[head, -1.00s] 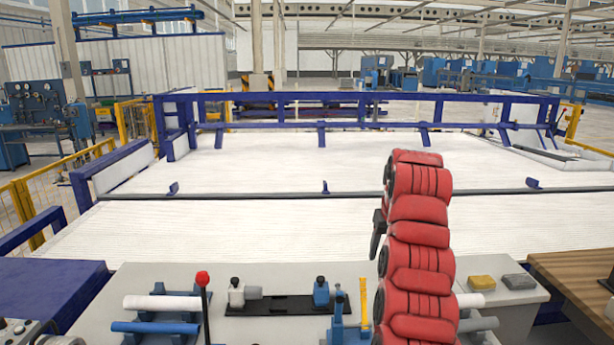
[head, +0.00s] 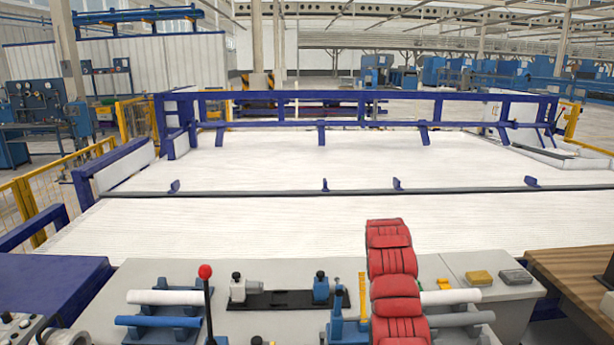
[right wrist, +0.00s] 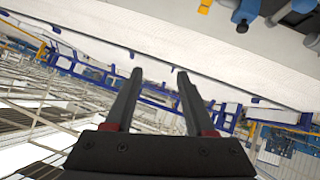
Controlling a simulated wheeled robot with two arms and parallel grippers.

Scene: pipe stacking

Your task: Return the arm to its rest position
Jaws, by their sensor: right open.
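My right arm (head: 394,285) is the red segmented arm at the lower middle-right of the head view, above the grey workbench (head: 275,320). Its gripper is not visible there. In the right wrist view my right gripper (right wrist: 158,98) shows two dark fingers spread apart, with nothing between them. The wrist camera looks out over the hall, with the bench edge upside down at the top. My left gripper is in neither view.
White pipes (head: 164,297) and blue pipes (head: 158,321) lie in holders on the bench. A red-knobbed lever (head: 205,272), a black fixture plate (head: 285,300) and a blue clamp (head: 337,320) stand near my arm. Yellow (head: 479,277) and grey (head: 515,276) blocks lie at right.

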